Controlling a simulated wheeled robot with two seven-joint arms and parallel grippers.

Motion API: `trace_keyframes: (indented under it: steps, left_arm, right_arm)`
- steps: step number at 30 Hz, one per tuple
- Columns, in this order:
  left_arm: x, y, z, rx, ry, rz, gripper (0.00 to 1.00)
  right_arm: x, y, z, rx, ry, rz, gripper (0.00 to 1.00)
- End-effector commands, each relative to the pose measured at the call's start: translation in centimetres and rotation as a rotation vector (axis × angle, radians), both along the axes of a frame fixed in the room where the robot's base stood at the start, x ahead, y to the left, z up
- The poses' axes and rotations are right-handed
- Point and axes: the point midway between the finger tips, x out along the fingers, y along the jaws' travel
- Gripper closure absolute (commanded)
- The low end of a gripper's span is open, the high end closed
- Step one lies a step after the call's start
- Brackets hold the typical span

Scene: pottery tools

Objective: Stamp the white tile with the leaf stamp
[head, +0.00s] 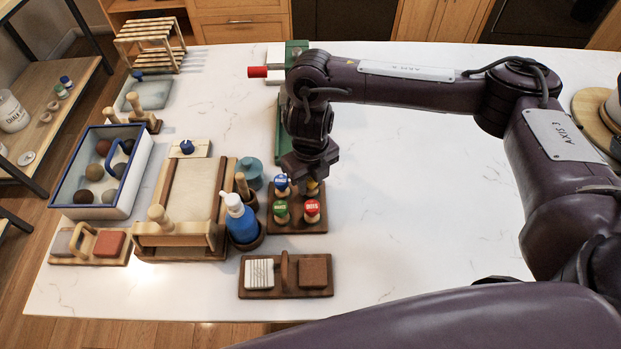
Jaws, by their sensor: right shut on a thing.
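A white tile (259,273) with dark lines across its face lies in the left part of a dark wooden tray (285,293). A brown tile (315,271) lies in the right part. Behind it, a wooden stamp rack (309,227) holds stamps with blue (281,183), green (281,208) and red (312,207) tops. My right gripper (311,178) points down over the rack's back right corner, shut on a yellow-topped stamp (313,188), mostly hidden by the gripper. The top labels are too small to read surely, so I cannot tell which is the leaf stamp. My left gripper is out of view.
A blue bottle (241,220) and a teal pot (250,172) stand left of the rack. A wooden slab frame (185,240) and a blue-white crate (66,195) are farther left. A green tool (281,125) stands behind. The white tabletop (420,220) is clear at right.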

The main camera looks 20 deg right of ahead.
Motion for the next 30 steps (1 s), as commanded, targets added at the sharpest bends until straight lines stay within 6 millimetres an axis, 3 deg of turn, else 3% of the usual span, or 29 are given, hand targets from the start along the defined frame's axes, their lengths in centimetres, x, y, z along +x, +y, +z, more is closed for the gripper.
trace_keyframes:
  steps: [15, 16, 21, 30]
  left_arm:
    - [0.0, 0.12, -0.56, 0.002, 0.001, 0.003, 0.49]
    - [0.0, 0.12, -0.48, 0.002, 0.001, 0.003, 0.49]
    - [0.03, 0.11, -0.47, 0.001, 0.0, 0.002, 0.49]
    - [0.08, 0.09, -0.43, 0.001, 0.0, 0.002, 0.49]
  right_arm:
    - [0.01, 0.01, -0.68, 0.0, 0.0, 0.0, 0.93]
    - [0.01, 0.02, -0.59, 0.0, 0.0, 0.0, 0.67]
    - [0.0, 0.01, -0.59, 0.0, 0.0, 0.0, 0.45]
    - [0.02, 0.0, -0.39, 0.0, -0.001, 0.001, 0.45]
